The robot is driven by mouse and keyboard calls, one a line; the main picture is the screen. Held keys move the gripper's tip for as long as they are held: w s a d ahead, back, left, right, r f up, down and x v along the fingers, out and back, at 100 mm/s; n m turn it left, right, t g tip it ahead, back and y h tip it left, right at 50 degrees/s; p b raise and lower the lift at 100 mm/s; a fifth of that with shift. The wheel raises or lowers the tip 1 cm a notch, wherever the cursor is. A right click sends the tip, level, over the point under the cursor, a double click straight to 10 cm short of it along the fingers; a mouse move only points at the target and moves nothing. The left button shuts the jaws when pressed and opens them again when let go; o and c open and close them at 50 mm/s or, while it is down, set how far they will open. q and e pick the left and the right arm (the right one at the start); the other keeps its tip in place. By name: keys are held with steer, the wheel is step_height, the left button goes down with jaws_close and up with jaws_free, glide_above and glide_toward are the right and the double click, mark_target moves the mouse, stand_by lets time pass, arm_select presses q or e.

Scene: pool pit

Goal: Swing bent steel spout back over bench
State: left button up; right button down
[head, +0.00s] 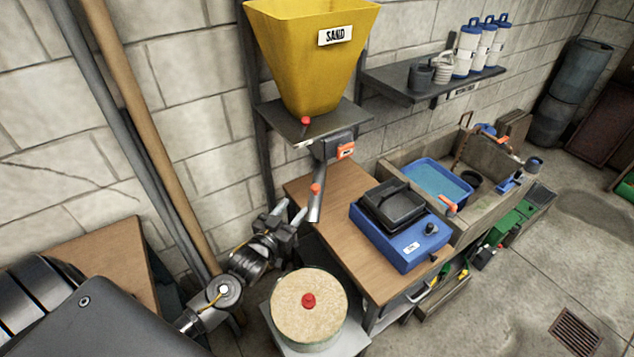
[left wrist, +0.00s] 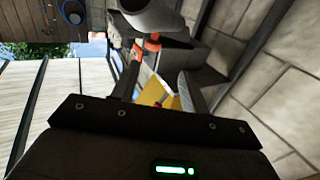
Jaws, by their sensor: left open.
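The bent steel spout (head: 317,203) hangs below the yellow sand hopper (head: 308,50) and slopes down, with a red-orange knob (head: 316,188) on it. In the picture its lower end lies over the near left edge of the wooden bench (head: 335,185); its exact height is unclear. My left gripper (head: 291,214) is open and empty, just left of the spout's lower end, with a small gap apparent. In the left wrist view the grey spout (left wrist: 158,14) is beyond the open fingers (left wrist: 158,82), near the top. My right gripper is out of view.
A round drum with a sandy top and red knob (head: 308,300) stands below my left gripper. A blue device with a black tray (head: 400,240) sits on the bench. A trough with a blue basin (head: 437,178) is behind it. Poles lean on the wall at left.

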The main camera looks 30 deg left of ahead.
mark_target(313, 191)
arm_select(q)
steer(key=w+b, duration=0.1)
steer(key=w, duration=0.2)
steer(key=w+d+b, duration=0.1)
steer(key=w+b, duration=0.1)
steer(key=w, duration=0.2)
steer(key=w+b, duration=0.2)
steer(key=w, duration=0.1)
steer(key=shift+w+d+f, duration=0.15)
steer(key=shift+d+f, duration=0.05)
steer(key=shift+d, duration=0.15)
steer(key=shift+w+d+r, duration=0.1)
steer(key=shift+w+r, duration=0.05)
steer(key=shift+w, duration=0.45)
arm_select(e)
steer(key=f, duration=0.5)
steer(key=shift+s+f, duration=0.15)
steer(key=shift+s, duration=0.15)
